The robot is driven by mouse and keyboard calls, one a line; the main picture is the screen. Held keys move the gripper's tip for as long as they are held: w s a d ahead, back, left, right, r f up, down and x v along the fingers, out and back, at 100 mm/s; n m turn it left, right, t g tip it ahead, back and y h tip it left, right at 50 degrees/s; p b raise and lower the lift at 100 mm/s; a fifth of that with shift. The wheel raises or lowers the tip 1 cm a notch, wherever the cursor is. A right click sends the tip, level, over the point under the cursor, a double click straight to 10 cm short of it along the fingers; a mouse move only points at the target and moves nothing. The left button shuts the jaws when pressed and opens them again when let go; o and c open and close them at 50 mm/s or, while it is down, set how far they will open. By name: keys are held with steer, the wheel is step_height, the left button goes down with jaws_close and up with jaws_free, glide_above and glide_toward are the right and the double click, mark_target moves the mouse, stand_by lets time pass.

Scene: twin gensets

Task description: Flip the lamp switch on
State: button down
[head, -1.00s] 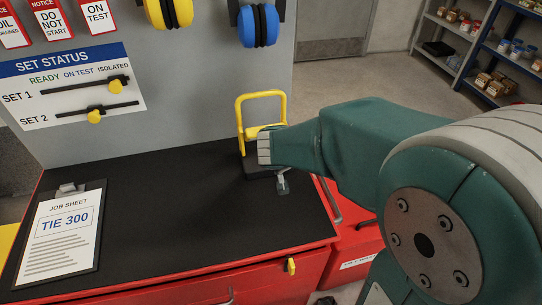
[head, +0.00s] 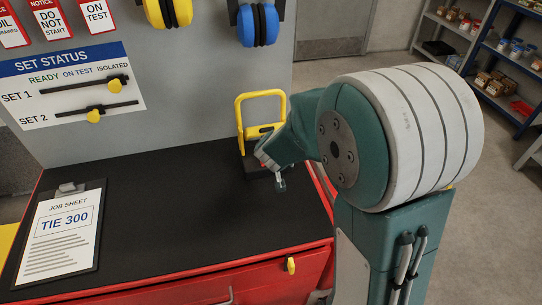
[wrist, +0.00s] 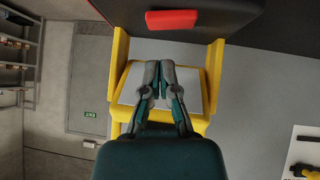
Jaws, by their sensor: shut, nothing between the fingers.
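The yellow-framed work lamp (head: 239,110) stands upright at the right back of the black bench top. Its yellow frame (wrist: 213,75) also shows in the wrist view, on both sides of my gripper. A red block (wrist: 171,21), which looks like the switch, sits at the top of the wrist view against a dark surface; its position on or off cannot be told. My gripper (wrist: 159,68) is shut and empty, with its fingertips below the red block in the picture and apart from it. In the head view my gripper (head: 280,184) is beside the lamp's base, partly covering it.
A clipboard job sheet (head: 60,235) lies at the left of the bench top (head: 170,205). The board behind carries a status panel (head: 70,85) with sliders, and yellow and blue ear defenders (head: 259,25). The middle of the bench is clear. Shelves (head: 505,60) stand at the back right.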

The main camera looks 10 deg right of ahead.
steer(key=shift+d+f, duration=0.2)
steer(key=shift+f, duration=1.15)
